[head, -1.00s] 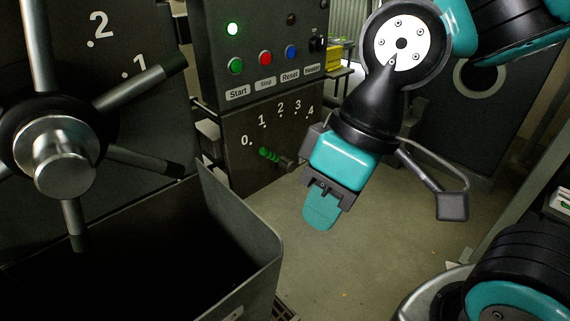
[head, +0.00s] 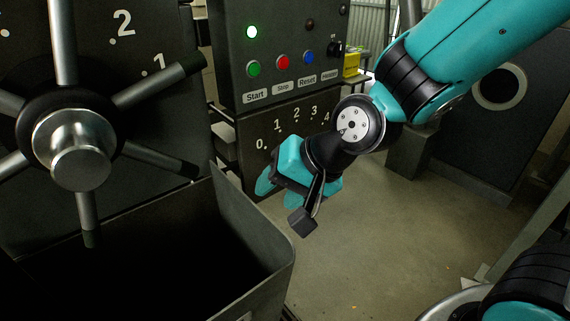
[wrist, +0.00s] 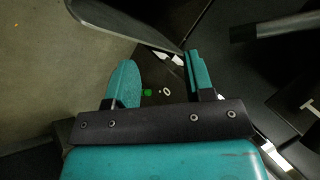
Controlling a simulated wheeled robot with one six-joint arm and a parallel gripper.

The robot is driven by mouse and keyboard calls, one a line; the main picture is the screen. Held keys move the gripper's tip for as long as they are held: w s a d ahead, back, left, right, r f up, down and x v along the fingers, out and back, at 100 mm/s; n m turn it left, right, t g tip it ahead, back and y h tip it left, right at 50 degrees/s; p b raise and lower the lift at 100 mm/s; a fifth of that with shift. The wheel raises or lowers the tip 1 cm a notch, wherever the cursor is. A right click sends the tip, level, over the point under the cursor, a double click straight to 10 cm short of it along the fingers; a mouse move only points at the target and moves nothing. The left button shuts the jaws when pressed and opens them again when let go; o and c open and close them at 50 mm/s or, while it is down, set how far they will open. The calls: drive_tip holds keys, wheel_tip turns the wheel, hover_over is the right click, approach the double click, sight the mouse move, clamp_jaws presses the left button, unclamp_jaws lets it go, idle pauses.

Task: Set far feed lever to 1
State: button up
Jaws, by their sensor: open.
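The far feed lever's dial panel (head: 322,139) carries the numerals 0 to 4 in an arc, below the control box. My gripper (head: 278,192) is in front of this panel's lower left, open, and hides the lever in the head view. In the wrist view my gripper (wrist: 160,68) has its two teal fingers spread apart. A small green piece, seemingly the lever's grip (wrist: 147,92), shows between the fingers near their bases, beside the numeral 0 (wrist: 166,89). I cannot tell its exact setting or whether a finger touches it.
A large spoked handwheel (head: 75,145) stands at the left, before a panel numbered 1 and 2. An open dark metal bin (head: 262,270) fills the lower left, close to my gripper. The control box (head: 290,45) has Start, Stop and Reset buttons. Floor at right is clear.

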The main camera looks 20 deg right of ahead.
drive_tip(key=w+d+f+m+t+h+b, duration=0.2)
drive_tip(key=w+d+f+m+t, duration=0.4)
drive_tip(key=m, duration=0.5)
drive_tip(key=w+d+f+m+t+h+b, duration=0.1)
drive_tip(key=w+d+f+m+t+h, duration=0.15)
drive_tip(key=d+f+m+t, duration=0.7)
drive_tip(key=w+a+p, duration=0.1)
drive_tip(key=w+a, duration=0.1)
drive_tip(key=w, duration=0.3)
drive_tip(key=w+a+r+m+g+p, duration=0.1)
drive_tip(key=w+a, duration=0.1)
drive_tip(key=w, duration=0.4)
drive_tip(key=w+a+r+m+g+p, duration=0.1)
drive_tip(key=w+a, duration=0.1)
drive_tip(key=w, duration=0.4)
drive_tip(key=shift+w+r+g+p, duration=0.15)
drive_tip(key=shift+g+p, duration=0.1)
drive_tip(key=shift+p, duration=0.15)
drive_tip(key=shift+w+f+p, duration=0.3)
drive_tip(key=shift+p, duration=0.25)
clamp_jaws()
